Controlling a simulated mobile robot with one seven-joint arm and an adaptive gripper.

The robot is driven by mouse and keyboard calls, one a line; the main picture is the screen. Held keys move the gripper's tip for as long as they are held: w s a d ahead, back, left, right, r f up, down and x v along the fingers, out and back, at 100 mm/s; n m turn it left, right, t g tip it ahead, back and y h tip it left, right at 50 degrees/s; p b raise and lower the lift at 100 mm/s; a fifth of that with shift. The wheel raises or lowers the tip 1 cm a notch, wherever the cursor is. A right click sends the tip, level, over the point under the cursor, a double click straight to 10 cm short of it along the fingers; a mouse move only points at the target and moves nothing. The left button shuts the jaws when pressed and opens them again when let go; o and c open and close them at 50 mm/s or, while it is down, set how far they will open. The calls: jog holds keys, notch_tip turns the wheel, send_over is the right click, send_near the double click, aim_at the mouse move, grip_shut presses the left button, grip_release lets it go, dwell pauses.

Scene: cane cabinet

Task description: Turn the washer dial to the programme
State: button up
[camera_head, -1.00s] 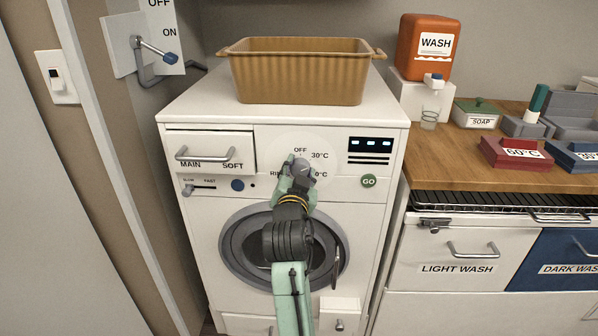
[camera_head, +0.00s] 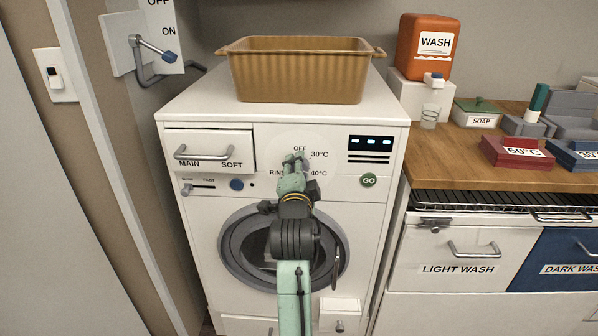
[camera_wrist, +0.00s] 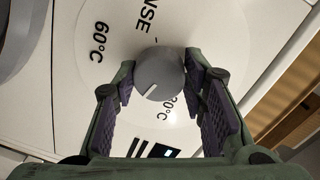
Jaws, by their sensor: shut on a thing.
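The washer's round grey dial (camera_wrist: 158,72) sits between the two fingers of my gripper (camera_wrist: 160,85) in the wrist view. My gripper is shut on it, one finger on each side. A short white mark shows on the dial's lower-left part in that view.
The white washer (camera_head: 330,210) has a GO button (camera_head: 368,181) right of the dial and a drawer (camera_head: 210,150) to its left. A brown basket (camera_head: 300,75) stands on top. A wooden counter (camera_head: 450,160) is at the right.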

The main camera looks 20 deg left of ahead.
jog(key=shift+r+m, duration=0.1)
jog(key=shift+m, duration=0.2)
dwell(0.4)
jog(key=o, duration=1.2)
jog(key=shift+v, duration=3.75)
